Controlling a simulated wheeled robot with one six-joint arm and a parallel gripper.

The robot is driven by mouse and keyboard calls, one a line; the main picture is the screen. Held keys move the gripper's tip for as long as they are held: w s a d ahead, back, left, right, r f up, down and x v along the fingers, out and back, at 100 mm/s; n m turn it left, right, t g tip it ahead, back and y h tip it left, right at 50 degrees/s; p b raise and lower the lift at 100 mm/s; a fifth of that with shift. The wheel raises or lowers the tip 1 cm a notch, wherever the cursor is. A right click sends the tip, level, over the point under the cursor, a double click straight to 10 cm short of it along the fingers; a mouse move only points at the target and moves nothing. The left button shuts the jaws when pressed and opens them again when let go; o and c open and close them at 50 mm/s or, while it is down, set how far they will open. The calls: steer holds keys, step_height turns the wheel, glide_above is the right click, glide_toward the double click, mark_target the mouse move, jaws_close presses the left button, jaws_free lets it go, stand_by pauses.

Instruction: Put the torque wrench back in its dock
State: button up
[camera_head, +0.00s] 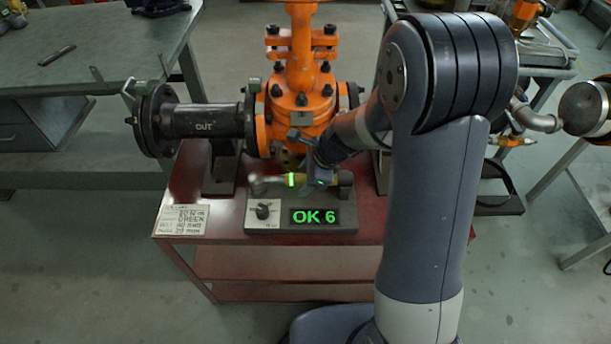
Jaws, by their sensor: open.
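The torque wrench (292,180) lies level across the top of the dock (262,225), its silver head to the left and its handle to the right. A yellow-green band shows on its shaft. The dock is a dark box with a knob on a pale panel and a display reading "OK 6" in green. My gripper (318,180) is open, at the wrench's middle, with its arm coming in from the right. The gripper hides part of the wrench. I cannot tell whether the fingers touch it or whether it is fully seated in the dock's rests.
The dock stands on a red cart (190,190) with a printed label (183,220) at its front left. The orange gate valve (300,100) and its black "OUT" pipe (205,122) rise close behind. Grey benches (95,60) stand at left and right.

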steer(key=p+v, duration=0.2)
steer(key=v, duration=0.8)
steer(key=shift+d+r, duration=0.2)
steer(key=shift+r, duration=0.1)
steer(key=b+x, duration=0.2)
steer(key=x, duration=0.8)
steer(key=shift+s+a+f, duration=0.1)
steer(key=shift+a+f, duration=0.05)
steer(key=shift+f, duration=0.15)
steer(key=shift+a+r+p, duration=0.1)
steer(key=shift+r+p, duration=0.2)
steer(key=shift+p, duration=0.05)
steer(key=shift+r+p, duration=0.55)
steer(key=shift+r, duration=0.25)
